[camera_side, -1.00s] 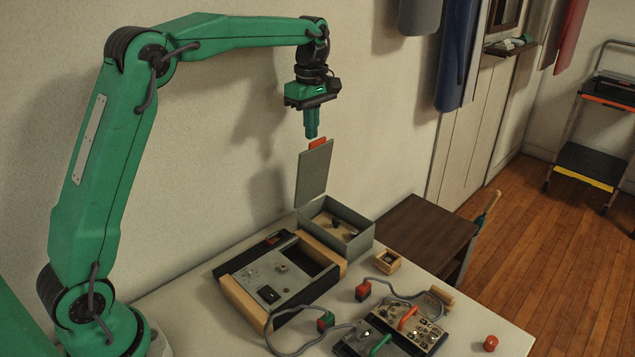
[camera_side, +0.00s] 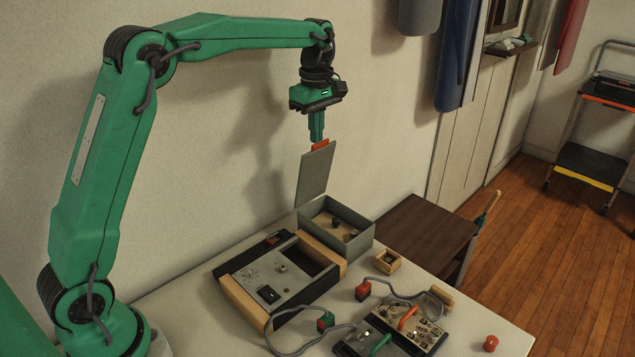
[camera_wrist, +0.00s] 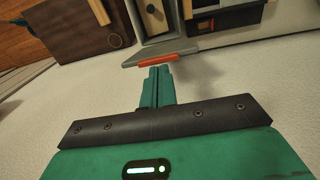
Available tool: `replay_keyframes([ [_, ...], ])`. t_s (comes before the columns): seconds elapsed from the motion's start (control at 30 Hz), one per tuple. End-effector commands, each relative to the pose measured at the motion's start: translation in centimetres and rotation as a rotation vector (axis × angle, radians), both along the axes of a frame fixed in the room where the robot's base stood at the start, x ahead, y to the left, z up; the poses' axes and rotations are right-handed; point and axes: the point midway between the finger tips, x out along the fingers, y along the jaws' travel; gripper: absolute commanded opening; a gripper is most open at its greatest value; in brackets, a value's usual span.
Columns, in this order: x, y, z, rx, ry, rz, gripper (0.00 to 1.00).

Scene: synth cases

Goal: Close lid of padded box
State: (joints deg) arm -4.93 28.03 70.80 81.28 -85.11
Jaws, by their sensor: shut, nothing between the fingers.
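The grey padded box (camera_side: 362,245) stands at the back of the table, with a few small dark and brown things inside. Its flat grey lid (camera_side: 315,175) is raised and leans slightly to the right over the box. A red-orange tab (camera_side: 321,145) sits on the lid's top edge. My gripper (camera_side: 317,139) is shut and empty, pointing down, its fingertips at the tab. In the wrist view the closed fingertips (camera_wrist: 160,70) lie right against or very near the tab (camera_wrist: 151,60); contact is not certain.
A panel device with wooden sides (camera_side: 265,285) lies left of the box. A small wooden box (camera_side: 388,262), a red block (camera_side: 363,290), cables and a switch unit (camera_side: 420,325) lie in front. A brown side table (camera_side: 425,230) stands right of the box.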

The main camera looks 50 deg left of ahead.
Motion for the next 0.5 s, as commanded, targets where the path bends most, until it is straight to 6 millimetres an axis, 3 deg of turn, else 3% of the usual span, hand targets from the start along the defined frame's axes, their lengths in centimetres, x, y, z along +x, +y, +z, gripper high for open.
replay_keyframes([
  [0.27,0.0,-2.4,-0.3,0.000,-0.004,-0.004,0.00],
  [0.5,0.0,-6.4,-1.6,0.000,0.001,-0.006,0.00],
])
